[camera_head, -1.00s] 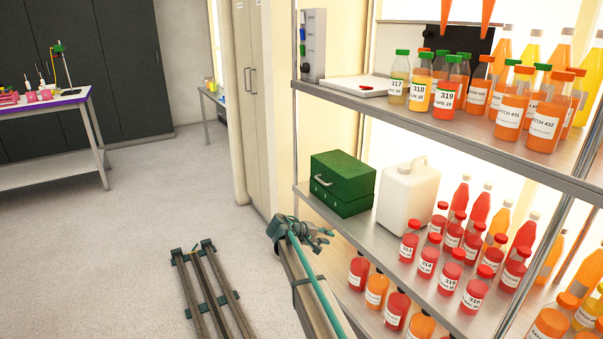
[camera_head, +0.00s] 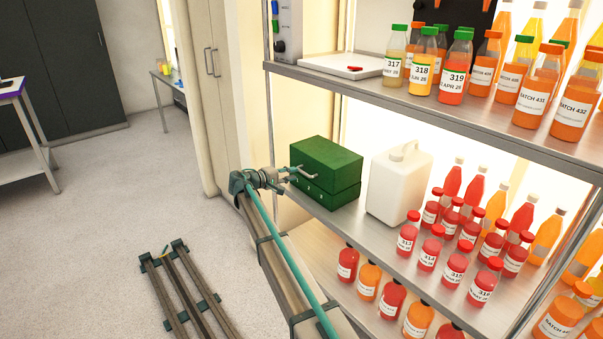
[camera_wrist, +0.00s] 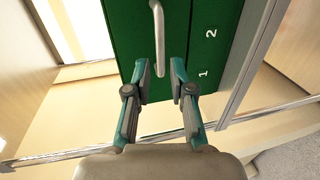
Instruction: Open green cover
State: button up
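The green box (camera_head: 327,160) stands on the middle shelf at its left end. Its upper part, the cover, carries a grey handle (camera_head: 303,160) on the front and looks closed, with a seam below it. In the wrist view the green front (camera_wrist: 190,30) fills the top, with the handle (camera_wrist: 157,40) upright and the digits 1 and 2 beside it. My gripper (camera_head: 291,174) is in front of the box at its left. In the wrist view my gripper (camera_wrist: 160,75) is open and empty, its fingertips close to the handle's lower end with a gap between them.
A white jug (camera_head: 397,185) stands right of the box, with red and orange bottles beyond it. The upper shelf edge (camera_head: 400,98) runs above the box and holds bottles and a flat white device (camera_head: 345,65). Open floor lies to the left.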

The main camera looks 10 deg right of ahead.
aim_at(302, 171)
jog(key=shift+x, duration=3.05)
jog(key=shift+a, duration=0.1)
grip_shut()
